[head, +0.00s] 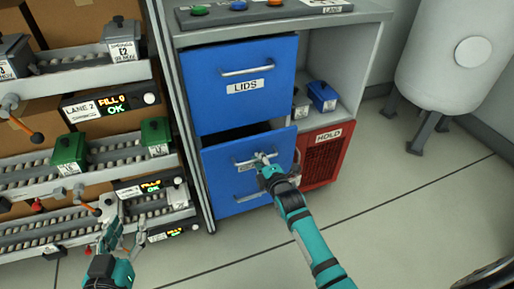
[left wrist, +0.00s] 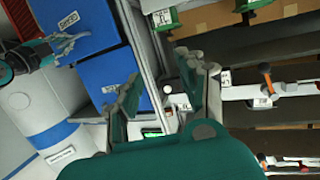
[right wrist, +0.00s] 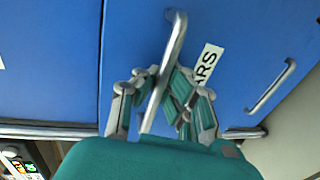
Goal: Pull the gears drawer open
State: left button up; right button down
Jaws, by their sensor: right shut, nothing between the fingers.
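The gears drawer (head: 222,174) is the blue lower front in the cabinet, and a dark gap shows along its top edge, so it stands slightly out. Its silver handle (right wrist: 175,45) runs past my right fingers in the right wrist view, beside a label partly reading "ARS" (right wrist: 207,66). My right gripper (head: 263,162) is at this handle, shut with nothing held between its fingers. Whether the fingers touch the bar is unclear. My left gripper (head: 122,226) is open and empty near the lower conveyor; its spread fingers show in the left wrist view (left wrist: 168,90).
The blue LIDS drawer (head: 236,103) is shut above. A red HOLD bin (head: 322,160) stands at right. Roller lanes with green bins (head: 68,150) fill the left. A grey tank (head: 445,60) stands back right. The floor (head: 420,220) in front is clear.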

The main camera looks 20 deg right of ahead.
pick_arm(q)
jog(key=s+a+f+g+y+p, duration=0.2)
jog(key=s+a+f+g+p, duration=0.1)
jog(key=s+f+g, duration=0.4)
jog(key=s+a+f+g+y+p, duration=0.1)
jog(key=s+a+f+g+p, duration=0.3)
jog(key=s, duration=0.5)
notch_tip(320, 180, down, 15)
jog(key=d+g+p, duration=0.1)
jog(key=p, duration=0.2)
jog(key=shift+w+d+g, duration=0.2)
jog(key=shift+w+g, duration=0.1)
jog(key=shift+w, duration=0.1)
pick_arm(e)
jog(key=f+v, duration=0.2)
jog(key=v, duration=0.8)
jog(key=s+f+v, duration=0.1)
jog(key=f+v, duration=0.1)
jog(key=v, duration=0.7)
jog(key=shift+s, duration=0.35)
pick_arm(q)
jog(key=shift+f, duration=0.15)
pick_arm(e)
jog(key=c, duration=1.4)
grip_release()
